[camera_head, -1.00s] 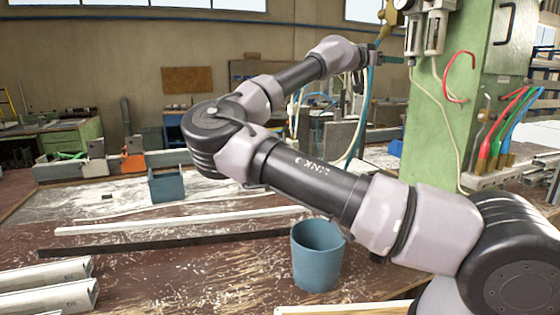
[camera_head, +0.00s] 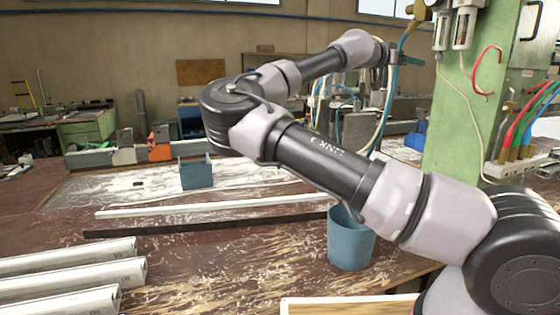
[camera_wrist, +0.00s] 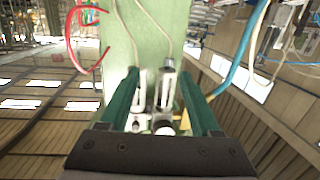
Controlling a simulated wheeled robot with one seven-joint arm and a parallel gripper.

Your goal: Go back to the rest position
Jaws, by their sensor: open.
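My gripper shows in the wrist view (camera_wrist: 161,90). Its two green fingers stand apart with nothing held between them. Behind the gap are a green column (camera_wrist: 150,30) and white-and-grey cylindrical fittings (camera_wrist: 164,95), apparently farther off. In the head view my arm reaches up and back from the lower right, bends at the elbow, and ends near the green column (camera_head: 475,120).
On the bench (camera_head: 215,270) stand a blue round bin (camera_head: 350,245), close by my arm in the picture, and a blue square bin (camera_head: 196,174). A white bar (camera_head: 200,207), a black bar (camera_head: 190,226) and silver profiles (camera_head: 70,272) lie on it. Coloured hoses (camera_head: 520,125) hang at right.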

